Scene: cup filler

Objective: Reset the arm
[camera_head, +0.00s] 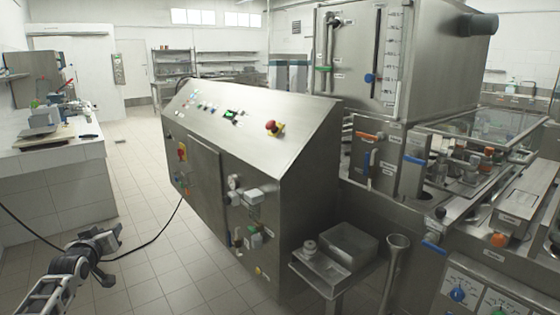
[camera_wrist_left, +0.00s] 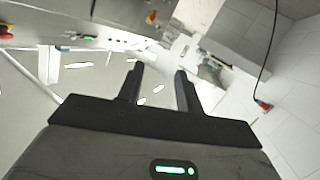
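My left gripper (camera_head: 108,240) is at the lower left of the head view, over the tiled floor and in front of the steel control cabinet (camera_head: 215,155). In the left wrist view the two dark fingers of the left gripper (camera_wrist_left: 160,78) stand apart with nothing between them. The gripper touches nothing that I can see. My right gripper is in neither view.
The cabinet carries a red emergency button (camera_head: 274,128) and several small controls. A small steel shelf with a box (camera_head: 348,246) juts out at its right. The filling machine (camera_head: 390,60) fills the right side. A tiled counter (camera_head: 55,182) stands at the left. A black cable (camera_head: 155,238) crosses the floor.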

